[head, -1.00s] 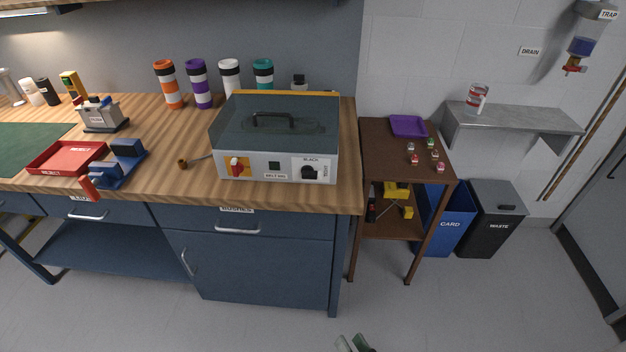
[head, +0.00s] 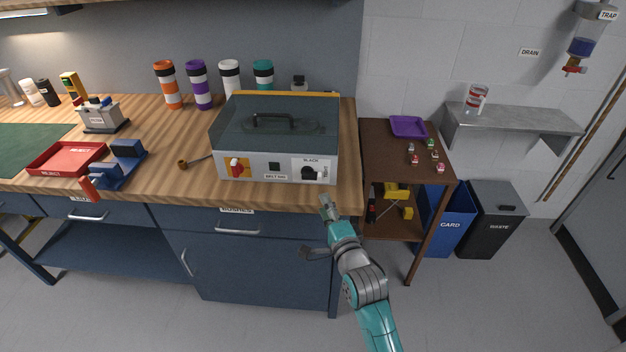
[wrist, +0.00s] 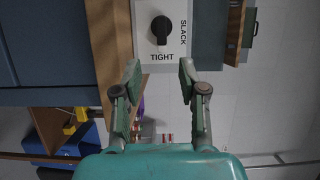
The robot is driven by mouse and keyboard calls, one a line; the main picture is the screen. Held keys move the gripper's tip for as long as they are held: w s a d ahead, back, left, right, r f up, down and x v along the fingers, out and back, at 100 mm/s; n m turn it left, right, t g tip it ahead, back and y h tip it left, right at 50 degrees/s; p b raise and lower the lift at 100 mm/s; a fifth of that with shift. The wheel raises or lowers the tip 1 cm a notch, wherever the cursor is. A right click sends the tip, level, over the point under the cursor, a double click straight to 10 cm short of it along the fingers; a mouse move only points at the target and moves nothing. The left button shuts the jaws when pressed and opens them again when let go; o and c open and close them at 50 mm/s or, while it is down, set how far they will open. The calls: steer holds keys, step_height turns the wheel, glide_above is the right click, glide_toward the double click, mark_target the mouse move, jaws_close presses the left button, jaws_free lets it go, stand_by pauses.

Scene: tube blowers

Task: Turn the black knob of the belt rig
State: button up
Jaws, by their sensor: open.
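The belt rig (head: 262,170) is a grey box with a dark see-through cover, standing at the right end of the wooden bench. Its black knob (head: 309,173) is at the right of the front panel. In the wrist view the knob (wrist: 160,30) sits on a white plate lettered SLACK and TIGHT, its pointer toward TIGHT. My gripper (head: 327,204) is in front of and below the panel, near the bench's front edge. In the wrist view my gripper (wrist: 158,75) is open and empty, its fingertips apart from the knob, which lies ahead between them.
A brown shelf unit (head: 375,140) with small items stands right of the bench. Several cups (head: 197,85) stand behind; a red tray (head: 66,158) and blue fixture (head: 120,165) lie left.

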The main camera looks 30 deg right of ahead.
mark_target(313, 179)
steer(key=x, duration=1.1)
steer(key=shift+d+r, duration=0.1)
steer(key=shift+d, duration=0.05)
jaws_close()
